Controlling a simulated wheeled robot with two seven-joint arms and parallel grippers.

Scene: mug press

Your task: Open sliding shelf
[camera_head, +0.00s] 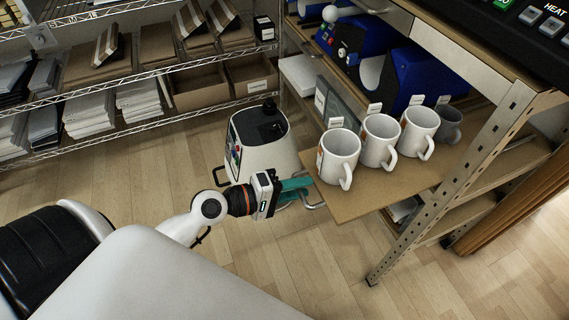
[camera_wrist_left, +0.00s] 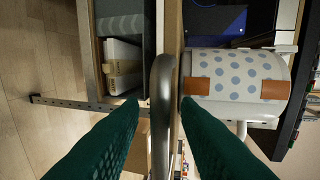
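The sliding shelf (camera_head: 365,198) is a brown board that stands out to the left from the metal rack. White mugs (camera_head: 338,158) and one grey mug (camera_head: 449,124) stand on it. A metal handle (camera_head: 318,205) sits on its left front edge. My left gripper (camera_head: 308,188) is at this handle, its teal fingers pointing right. In the left wrist view the handle bar (camera_wrist_left: 161,110) runs between the two fingers (camera_wrist_left: 160,103), with a gap on each side, so the gripper looks open around it. My right gripper is not in view.
A white machine with a black top (camera_head: 262,140) stands just behind my left gripper. A rack post (camera_head: 450,185) rises right of the shelf. Blue machines (camera_head: 420,78) sit behind the mugs. Wire shelves with boxes (camera_head: 205,85) line the back. Wooden floor in front is clear.

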